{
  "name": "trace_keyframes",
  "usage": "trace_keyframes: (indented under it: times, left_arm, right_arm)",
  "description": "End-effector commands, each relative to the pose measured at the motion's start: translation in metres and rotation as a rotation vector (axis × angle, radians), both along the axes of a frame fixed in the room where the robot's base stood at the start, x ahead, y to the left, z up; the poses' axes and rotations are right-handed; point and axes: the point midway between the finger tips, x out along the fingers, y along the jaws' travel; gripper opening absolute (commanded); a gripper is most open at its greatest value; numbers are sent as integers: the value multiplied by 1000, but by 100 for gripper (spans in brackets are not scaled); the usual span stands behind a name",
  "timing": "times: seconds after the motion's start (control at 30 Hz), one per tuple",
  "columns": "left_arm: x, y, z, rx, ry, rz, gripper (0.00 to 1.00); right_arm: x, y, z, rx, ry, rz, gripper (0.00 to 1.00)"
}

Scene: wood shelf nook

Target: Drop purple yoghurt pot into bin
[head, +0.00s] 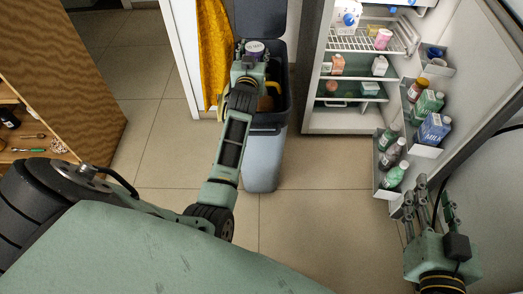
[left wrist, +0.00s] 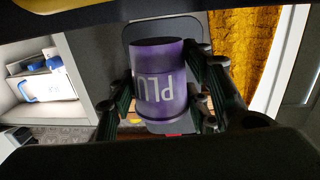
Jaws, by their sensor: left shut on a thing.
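The purple yoghurt pot (left wrist: 160,85), with pale letters on its side, is held between the fingers of my left gripper (left wrist: 163,104) in the left wrist view. In the head view the pot (head: 254,47) shows at the end of my left arm, and my left gripper (head: 252,56) is over the open bin. The bin (head: 264,165) is grey with its dark lid raised behind. My left arm hides part of its opening. My right gripper (head: 428,205) is at the lower right by the fridge door, with its fingers apart and nothing between them.
An open fridge (head: 342,119) with several cartons and pots stands right of the bin. Its open door (head: 470,90) carries several bottles and cartons near my right gripper. A yellow cloth (head: 215,50) hangs left of the bin. A wooden shelf unit (head: 75,95) stands at left. The tiled floor between is clear.

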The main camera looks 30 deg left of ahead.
Motion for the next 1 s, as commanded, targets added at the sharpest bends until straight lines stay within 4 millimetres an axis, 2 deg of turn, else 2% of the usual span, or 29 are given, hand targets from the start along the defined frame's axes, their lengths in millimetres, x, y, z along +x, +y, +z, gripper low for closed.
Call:
trace_keyframes:
  times: [0.3, 0.33, 0.57, 0.87, 1.0]
  left_arm:
    - [0, 0, 1, 1, -2, 0, 15]
    - [0, 0, 1, 1, -2, 0, 47]
    - [0, 0, 0, 0, -1, 0, 67]
    - [0, 0, 0, 0, 1, 0, 67]
    - [0, 1, 13, 0, -3, 1, 67]
  right_arm:
    - [1, 0, 2, 2, -10, 1, 40]
    - [1, 0, 2, 2, -10, 1, 40]
    - [1, 0, 2, 2, -9, 0, 40]
    - [0, 0, 2, 2, -8, 1, 40]
    - [0, 1, 2, 2, -8, 1, 40]
